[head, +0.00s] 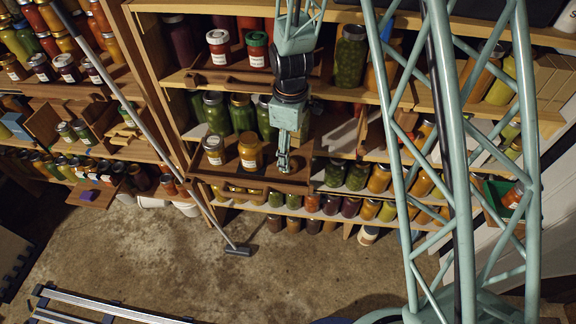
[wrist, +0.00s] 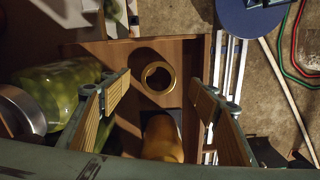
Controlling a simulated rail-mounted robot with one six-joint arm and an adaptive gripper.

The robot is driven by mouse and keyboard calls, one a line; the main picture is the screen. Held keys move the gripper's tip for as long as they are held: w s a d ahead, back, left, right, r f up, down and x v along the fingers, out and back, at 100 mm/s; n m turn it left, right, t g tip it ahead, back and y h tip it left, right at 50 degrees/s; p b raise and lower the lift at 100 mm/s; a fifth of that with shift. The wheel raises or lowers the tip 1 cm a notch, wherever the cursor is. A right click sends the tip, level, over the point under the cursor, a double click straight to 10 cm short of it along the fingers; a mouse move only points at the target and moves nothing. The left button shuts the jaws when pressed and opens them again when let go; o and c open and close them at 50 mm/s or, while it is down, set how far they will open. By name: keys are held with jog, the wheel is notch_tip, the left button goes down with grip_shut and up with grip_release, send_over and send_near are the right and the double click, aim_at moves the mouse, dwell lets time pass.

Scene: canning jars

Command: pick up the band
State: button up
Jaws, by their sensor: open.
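The band is a thin gold ring (wrist: 158,90) lying flat on a brown wooden surface (wrist: 190,62) in the wrist view. My gripper (wrist: 162,91) is open, with one padded finger on each side of the picture. The band shows between and a little beyond the fingertips, and nothing is held. In the head view my gripper (head: 284,163) hangs down over the right part of a wooden pull-out tray (head: 235,182) on the shelf. I cannot make out the band in the head view.
In the wrist view an orange object (wrist: 160,138) is below the band, and a green jar (wrist: 62,85) is near the left finger. Shelves of jars surround the tray.

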jog(key=shift+f, duration=0.15)
jog(key=shift+w+a+f, duration=0.1)
jog(key=shift+w+f, duration=0.05)
jog(key=shift+f, duration=2.3)
jog(key=c, duration=0.7)
